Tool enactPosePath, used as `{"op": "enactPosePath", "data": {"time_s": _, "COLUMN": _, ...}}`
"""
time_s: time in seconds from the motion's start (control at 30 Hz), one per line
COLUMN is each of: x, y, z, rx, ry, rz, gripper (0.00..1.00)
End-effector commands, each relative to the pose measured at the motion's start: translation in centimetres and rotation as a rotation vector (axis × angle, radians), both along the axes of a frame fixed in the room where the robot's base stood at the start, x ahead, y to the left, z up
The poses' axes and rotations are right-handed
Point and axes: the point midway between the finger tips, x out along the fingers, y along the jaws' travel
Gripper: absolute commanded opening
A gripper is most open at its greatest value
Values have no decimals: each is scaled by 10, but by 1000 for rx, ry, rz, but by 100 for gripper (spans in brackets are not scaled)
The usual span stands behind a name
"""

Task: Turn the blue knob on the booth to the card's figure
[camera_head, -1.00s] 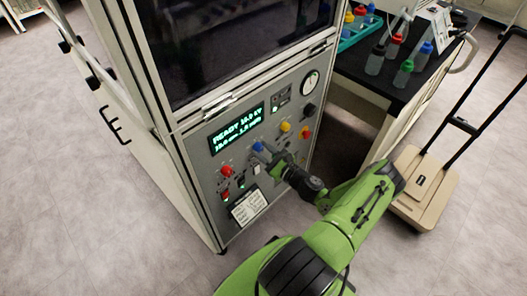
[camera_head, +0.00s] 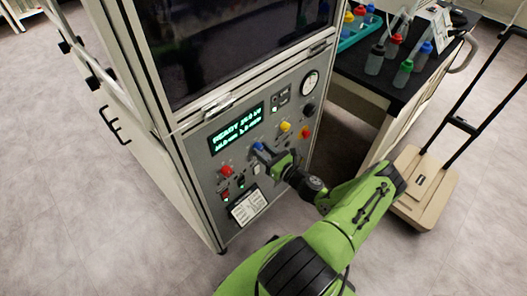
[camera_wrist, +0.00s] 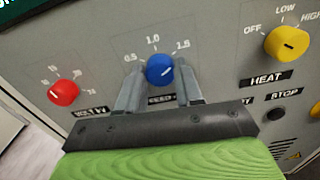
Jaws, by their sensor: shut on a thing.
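The blue knob (camera_head: 258,146) is on the booth's grey front panel (camera_head: 205,165). In the wrist view, the knob (camera_wrist: 159,69) sits between the two grey fingers of my gripper (camera_wrist: 158,88), which is shut on it. A light line on the knob's face is too small to read surely. The label below is partly covered. A white card (camera_head: 248,207) with small print is on the lower panel; its figures are too small to read. My gripper (camera_head: 263,153) also shows in the head view.
A red knob (camera_wrist: 63,92) is left of the blue one and a yellow HEAT knob (camera_wrist: 287,43) is right. A lit green display (camera_head: 237,130) is above. A bench with bottles (camera_head: 375,60) and a beige trolley (camera_head: 425,190) stand to the right.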

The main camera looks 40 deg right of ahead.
Motion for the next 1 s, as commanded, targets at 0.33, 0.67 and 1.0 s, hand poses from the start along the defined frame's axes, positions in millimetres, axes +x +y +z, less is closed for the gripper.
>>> {"op": "enactPosePath", "data": {"time_s": 0.33, "x": -1, "y": 0, "z": -2, "rx": -1, "ry": 5, "rz": 0, "gripper": 55}}
{"op": "enactPosePath", "data": {"time_s": 0.67, "x": -2, "y": 0, "z": -1, "rx": -1, "ry": 2, "rz": -1, "gripper": 61}}
{"op": "enactPosePath", "data": {"time_s": 1.0, "x": -81, "y": -4, "z": 1, "rx": 0, "ry": 5, "rz": -7, "gripper": 61}}
